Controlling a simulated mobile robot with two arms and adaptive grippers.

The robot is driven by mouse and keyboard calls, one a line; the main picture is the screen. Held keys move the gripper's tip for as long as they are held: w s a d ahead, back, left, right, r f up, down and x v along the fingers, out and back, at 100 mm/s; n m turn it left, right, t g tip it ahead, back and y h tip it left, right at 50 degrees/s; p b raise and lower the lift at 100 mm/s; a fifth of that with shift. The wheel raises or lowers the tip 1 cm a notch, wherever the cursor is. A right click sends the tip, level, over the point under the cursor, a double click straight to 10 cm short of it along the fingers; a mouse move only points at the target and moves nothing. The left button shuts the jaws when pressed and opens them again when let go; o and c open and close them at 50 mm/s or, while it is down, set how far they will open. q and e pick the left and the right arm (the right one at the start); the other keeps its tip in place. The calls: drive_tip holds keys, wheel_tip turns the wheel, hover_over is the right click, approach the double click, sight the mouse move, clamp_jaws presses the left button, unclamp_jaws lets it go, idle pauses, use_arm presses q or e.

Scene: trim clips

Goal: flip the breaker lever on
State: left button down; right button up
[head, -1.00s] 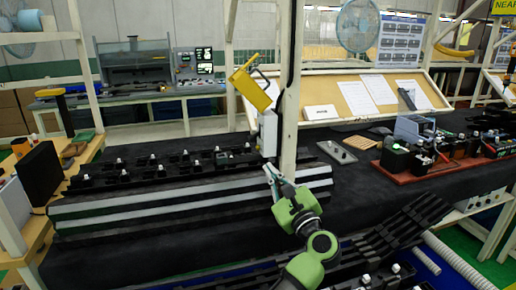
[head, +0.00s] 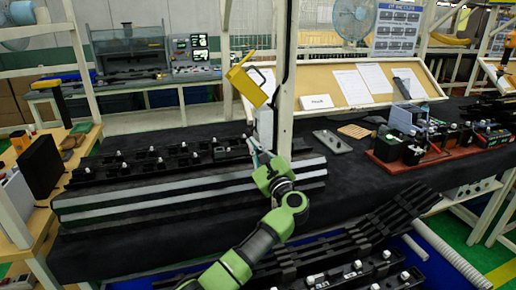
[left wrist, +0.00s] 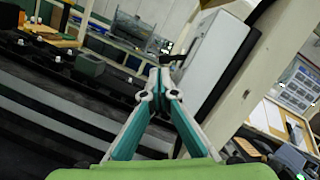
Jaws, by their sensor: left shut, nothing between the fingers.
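The breaker box is a narrow pale grey box (head: 265,130) on the front post, and it shows large in the left wrist view (left wrist: 214,62). A small dark lever (left wrist: 173,60) sticks out from its left side. My left gripper (head: 252,143) is beside the lower left of the box. In the left wrist view its teal and white fingers (left wrist: 158,76) come together at the tips, shut and empty, just below the lever. I cannot tell whether they touch it. In the head view the lever is too small to make out. My right gripper is not in view.
A yellow holder (head: 247,82) hangs on the post (head: 286,90) above the box. Black trim strips with clips (head: 160,165) lie on the bench to the left. A red tray (head: 400,162) with parts stands right.

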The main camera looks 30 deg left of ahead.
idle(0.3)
use_arm(q)
drive_tip(key=shift+a+m+b, duration=0.15)
drive_tip(key=shift+m+b, duration=0.25)
drive_tip(key=shift+b, duration=0.1)
drive_tip(key=shift+s+r, duration=0.1)
